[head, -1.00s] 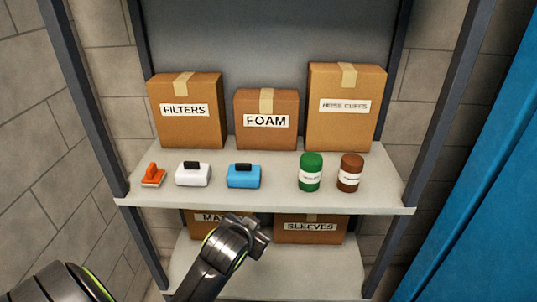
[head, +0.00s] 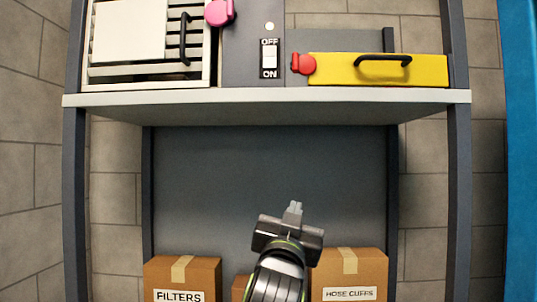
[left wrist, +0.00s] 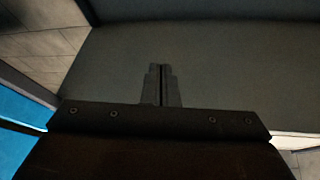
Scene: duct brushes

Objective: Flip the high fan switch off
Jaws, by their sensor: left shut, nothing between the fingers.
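The fan switch (head: 269,58) is a white rocker on a black plate, labelled OFF above and ON below. It sits on a grey panel above the upper shelf, with a small pale round light (head: 269,26) over it. I cannot tell which way the rocker is tipped. My left gripper (head: 293,207) is shut and empty, below the upper shelf and well below the switch, pointing up. In the left wrist view its closed fingers (left wrist: 161,84) show against the grey back panel. My right gripper is not in view.
The upper shelf's front edge (head: 265,98) lies between gripper and switch. Left of the switch are a pink latch (head: 219,12) and a louvred unit (head: 200,72); right are a red latch (head: 303,64) and a yellow drawer (head: 425,72). Boxes labelled FILTERS (head: 182,272) and HOSE CUFFS (head: 349,268) stand below.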

